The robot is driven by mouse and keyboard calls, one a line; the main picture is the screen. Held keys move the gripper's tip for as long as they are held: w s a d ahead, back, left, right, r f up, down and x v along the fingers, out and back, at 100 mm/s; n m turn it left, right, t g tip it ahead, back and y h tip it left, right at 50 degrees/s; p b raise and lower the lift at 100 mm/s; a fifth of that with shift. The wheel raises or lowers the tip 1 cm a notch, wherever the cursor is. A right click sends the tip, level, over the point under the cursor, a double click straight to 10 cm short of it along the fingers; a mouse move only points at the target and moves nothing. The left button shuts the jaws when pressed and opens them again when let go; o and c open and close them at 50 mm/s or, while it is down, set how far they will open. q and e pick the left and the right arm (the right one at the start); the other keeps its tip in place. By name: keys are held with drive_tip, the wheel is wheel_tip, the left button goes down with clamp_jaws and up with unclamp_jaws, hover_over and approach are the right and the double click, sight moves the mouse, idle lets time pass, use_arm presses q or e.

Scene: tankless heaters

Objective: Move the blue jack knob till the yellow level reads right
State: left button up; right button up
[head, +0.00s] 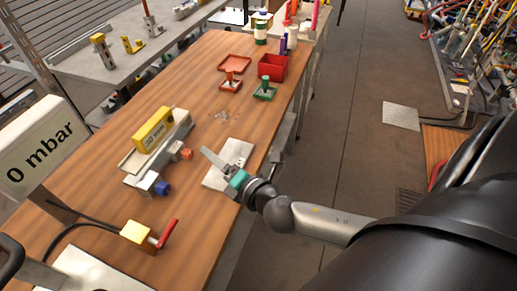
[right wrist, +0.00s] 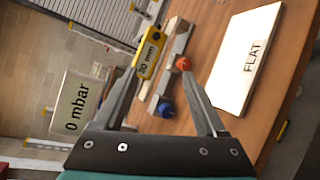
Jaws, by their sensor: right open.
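The yellow level (head: 153,130) sits on a grey metal beam; its face carries a black "mm" reading whose digits are hard to read. It also shows in the right wrist view (right wrist: 149,52). The blue jack knob (head: 162,188) is at the beam's near end, and in the right wrist view (right wrist: 166,108) it appears between my finger lines, beyond them. An orange knob (head: 186,154) sits further along. My right gripper (head: 217,163) is open and empty, to the right of the knobs, apart from them. My left gripper is not in view.
A "0 mbar" sign (head: 40,148) stands left. A yellow valve with red lever (head: 136,232) is nearby. Red and green pieces and a red bin (head: 273,69) stand further back.

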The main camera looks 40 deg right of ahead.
use_arm(q)
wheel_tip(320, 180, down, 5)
drive_tip(key=b, duration=0.5)
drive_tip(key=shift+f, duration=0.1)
use_arm(e)
drive_tip(key=s+f+m+g+h, duration=0.1)
drive_tip(key=s+f+m+g, duration=0.4)
drive_tip(key=f, duration=0.8)
drive_tip(key=s+d+f+m+g+h, duration=0.1)
drive_tip(key=s+f+m+g, duration=0.4)
drive_tip(key=s+f+m, duration=0.4)
wheel_tip(320, 180, down, 5)
drive_tip(key=shift+d+f+m+h, duration=0.1)
drive_tip(key=shift+d+m+h, duration=0.25)
drive_tip(key=shift+m, duration=0.85)
drive_tip(key=shift+s+a, duration=0.1)
use_arm(q)
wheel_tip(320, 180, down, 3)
drive_tip(key=b, duration=0.2)
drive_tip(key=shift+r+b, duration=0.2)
drive_tip(key=shift+b, duration=0.15)
use_arm(e)
drive_tip(key=s+f+m+g, duration=0.4)
drive_tip(key=s+f+m, duration=0.1)
drive_tip(key=s+f, duration=1.6)
drive_tip(key=shift+s+d+f, duration=0.2)
drive_tip(key=shift+s, duration=1)
